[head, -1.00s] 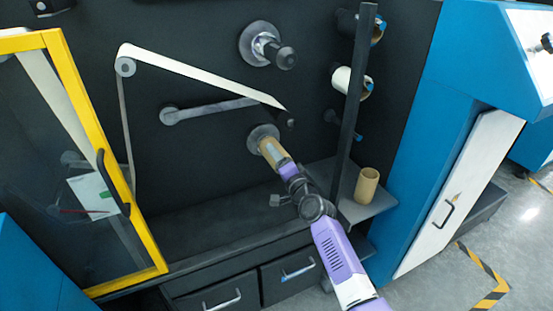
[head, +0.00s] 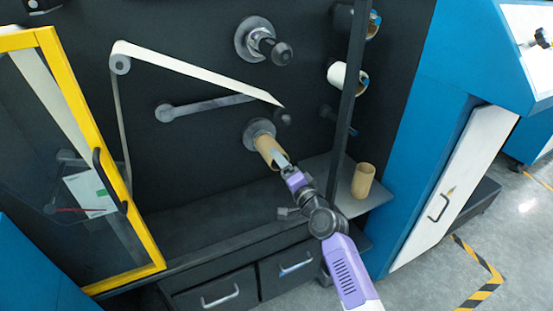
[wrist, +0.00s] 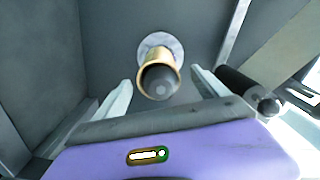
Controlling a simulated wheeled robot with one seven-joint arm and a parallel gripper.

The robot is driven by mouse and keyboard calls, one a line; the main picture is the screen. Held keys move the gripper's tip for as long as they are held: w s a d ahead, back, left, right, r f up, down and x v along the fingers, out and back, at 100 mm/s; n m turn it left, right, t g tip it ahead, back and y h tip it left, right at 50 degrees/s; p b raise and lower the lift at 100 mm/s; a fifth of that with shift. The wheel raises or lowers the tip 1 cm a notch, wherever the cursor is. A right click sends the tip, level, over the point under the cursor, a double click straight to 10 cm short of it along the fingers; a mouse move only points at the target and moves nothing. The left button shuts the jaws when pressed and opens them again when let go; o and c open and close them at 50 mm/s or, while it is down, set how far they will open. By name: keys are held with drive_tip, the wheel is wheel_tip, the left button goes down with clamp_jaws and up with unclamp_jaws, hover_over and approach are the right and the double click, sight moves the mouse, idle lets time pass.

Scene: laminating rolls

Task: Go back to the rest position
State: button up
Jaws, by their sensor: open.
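My gripper (head: 281,161) is at the end of my purple and grey arm, in front of a lower spindle on the dark machine panel. A tan cardboard core (head: 266,148) sits on that spindle against its round flange (head: 257,132). In the wrist view my gripper (wrist: 162,87) has its two pale fingers wide apart. The tan core (wrist: 158,62) and the spindle's dark rounded end (wrist: 159,82) show between and beyond the fingers. No contact with the core is visible there.
A white web strip (head: 200,76) runs from a roller to near the spindle. A dark upright post (head: 351,100) stands right of my arm. Another tan core (head: 363,181) stands on the shelf. A yellow-framed door (head: 148,272) is at left, with drawers (head: 287,270) below.

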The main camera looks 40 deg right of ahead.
drive_tip(key=shift+s+a, duration=0.15)
drive_tip(key=shift+s, duration=0.45)
drive_tip(key=s+a+f+n+g+y+p, duration=0.1)
drive_tip(key=s+a+f+n+p, duration=0.15)
drive_tip(key=s+a, duration=0.65)
drive_tip(key=s+a+f+n+g+p, duration=0.1)
drive_tip(key=s+a+f+n, duration=0.25)
drive_tip(key=s+a, duration=0.6)
drive_tip(key=s+a+r+n+y+p, duration=0.2)
drive_tip(key=s+r+n, duration=0.3)
drive_tip(key=s, duration=0.7)
drive_tip(key=s+a+r+n+y+p, duration=0.2)
drive_tip(key=s+a+r+n, duration=0.3)
drive_tip(key=s+r, duration=0.5)
drive_tip(key=s, duration=0.3)
drive_tip(key=shift+n+g, duration=0.3)
drive_tip(key=shift+n, duration=0.1)
